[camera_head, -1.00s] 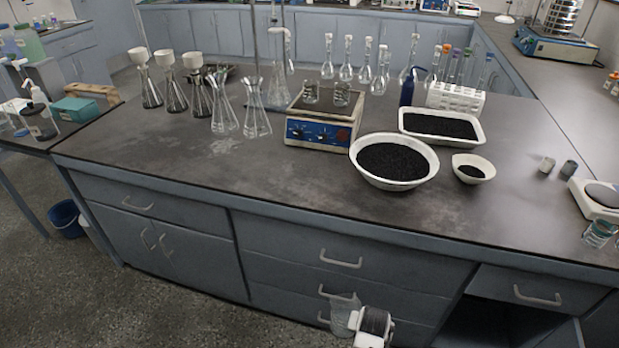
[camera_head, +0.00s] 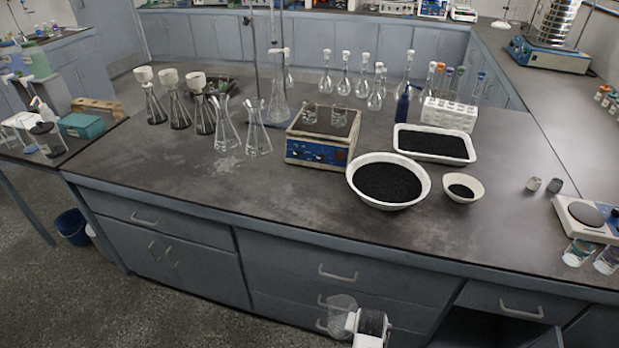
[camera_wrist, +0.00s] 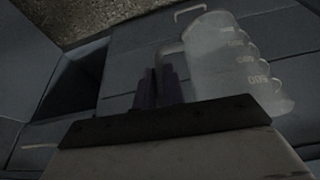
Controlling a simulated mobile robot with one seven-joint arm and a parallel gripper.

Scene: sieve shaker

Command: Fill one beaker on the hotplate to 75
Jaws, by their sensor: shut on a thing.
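A blue and white hotplate (camera_head: 319,149) stands on the bench with two small clear beakers (camera_head: 310,115) (camera_head: 340,118) side by side on its top. Both look empty of anything I can make out. My gripper (camera_head: 353,319) is low in front of the bench drawers, below the bench top. It is shut on a larger clear graduated beaker (camera_head: 340,311). The held beaker also shows in the wrist view (camera_wrist: 228,62), with number marks on its wall, beside my dark fingers (camera_wrist: 158,86). I see no clear liquid in it.
A round bowl (camera_head: 421,193), a tray (camera_head: 466,158) and a small dish (camera_head: 477,187), all with black grains, stand right of the hotplate. Flasks (camera_head: 258,142) stand to its left. A scale (camera_head: 566,222) and two glass beakers (camera_head: 577,252) are at the right. The front-left bench is clear.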

